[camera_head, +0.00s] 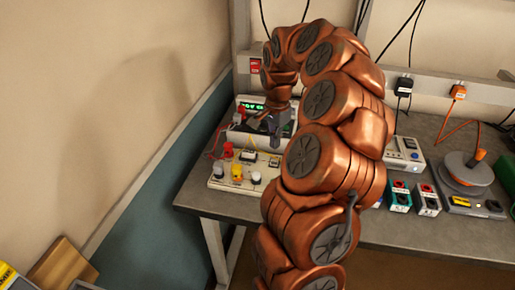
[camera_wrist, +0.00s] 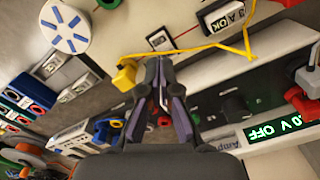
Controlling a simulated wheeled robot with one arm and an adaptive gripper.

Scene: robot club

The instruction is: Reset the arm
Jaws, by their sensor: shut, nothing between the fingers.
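My gripper (camera_wrist: 161,80) is shut and empty in the wrist view, its two dark fingers close together above the bench. In the head view my copper-coloured arm arches over the workbench (camera_head: 425,232) and bends down at the far left end. There my gripper (camera_head: 268,122) hangs in front of the power supply (camera_head: 250,101) and is partly hidden by the arm. In the wrist view the fingers point towards a yellow wire (camera_wrist: 200,50) and a white board, beside a yellow connector (camera_wrist: 124,77). I cannot tell whether they touch anything.
The power supply's green display (camera_wrist: 274,127) reads OFF. A board with knobs and terminals (camera_head: 219,184) lies at the bench's left front. Teal and red-topped boxes (camera_head: 399,198) and a cable-holding stand (camera_head: 465,178) are at right. A wall (camera_head: 110,110) closes the left side.

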